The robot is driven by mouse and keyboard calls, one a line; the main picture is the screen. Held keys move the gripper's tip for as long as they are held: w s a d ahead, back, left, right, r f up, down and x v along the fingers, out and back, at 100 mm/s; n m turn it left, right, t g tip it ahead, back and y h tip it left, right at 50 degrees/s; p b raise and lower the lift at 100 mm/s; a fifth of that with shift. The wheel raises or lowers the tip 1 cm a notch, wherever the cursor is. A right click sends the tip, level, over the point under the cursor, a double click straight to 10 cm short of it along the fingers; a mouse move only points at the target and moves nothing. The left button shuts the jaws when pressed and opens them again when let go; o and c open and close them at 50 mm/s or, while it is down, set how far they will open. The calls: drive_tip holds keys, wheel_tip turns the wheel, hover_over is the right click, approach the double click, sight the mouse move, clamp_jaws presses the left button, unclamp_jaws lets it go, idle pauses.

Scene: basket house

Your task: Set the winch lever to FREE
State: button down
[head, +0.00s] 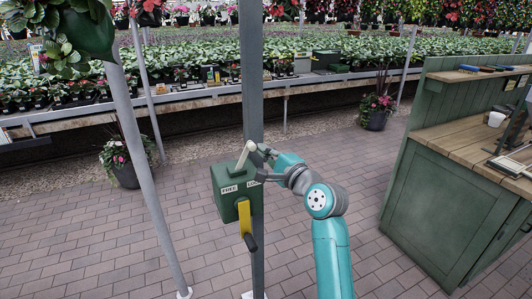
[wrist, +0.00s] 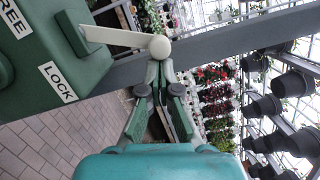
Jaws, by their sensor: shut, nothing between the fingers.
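The green winch box (head: 228,207) is fixed to a grey post. Its front carries a FREE label (head: 229,190) on the left and a LOCK label (head: 252,184) on the right. The pale lever (head: 241,160) rises from the box top and leans right, toward the LOCK side. In the wrist view its round knob (wrist: 159,47) is right in front of my fingertips. My gripper (head: 264,154) is shut and empty, just right of the knob. In the wrist view the fingertips (wrist: 157,68) are at the knob's edge; I cannot tell whether they touch it.
A yellow crank (head: 244,217) with a dark handle hangs on the box front. The grey post (head: 252,80) rises behind the box. A slanting pole (head: 150,180) stands left, and a green workbench (head: 435,205) right.

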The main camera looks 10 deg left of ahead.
sight(248, 147)
drive_tip(key=a+r+n, duration=0.1)
drive_tip(key=s+a+n, duration=0.1)
drive_tip(key=n, duration=0.1)
drive_tip(key=shift+s+r+g, duration=0.15)
drive_tip(key=shift+r+g, duration=0.2)
drive_tip(key=shift+g, duration=0.05)
drive_tip(key=a+n, duration=0.1)
drive_tip(key=s+n, duration=0.1)
drive_tip(key=shift+s+a+r+n+h, duration=0.1)
drive_tip(key=shift+a+r+n+h, duration=0.2)
drive_tip(key=shift+a+r+h, duration=0.1)
drive_tip(key=shift+s+a+f+n+h, duration=0.15)
drive_tip(key=shift+s+a+n, duration=0.3)
drive_tip(key=shift+a+n, duration=0.25)
drive_tip(key=shift+s+a+n+h, duration=0.2)
drive_tip(key=shift+s+a+n, duration=0.25)
drive_tip(key=shift+a+n, duration=0.25)
drive_tip(key=shift+s+a+f+n+h, duration=0.1)
drive_tip(key=shift+s+a+n+h, duration=0.05)
drive_tip(key=shift+s+a+n, duration=0.4)
drive_tip(key=shift+a, duration=0.1)
drive_tip(key=shift+w+r, duration=0.1)
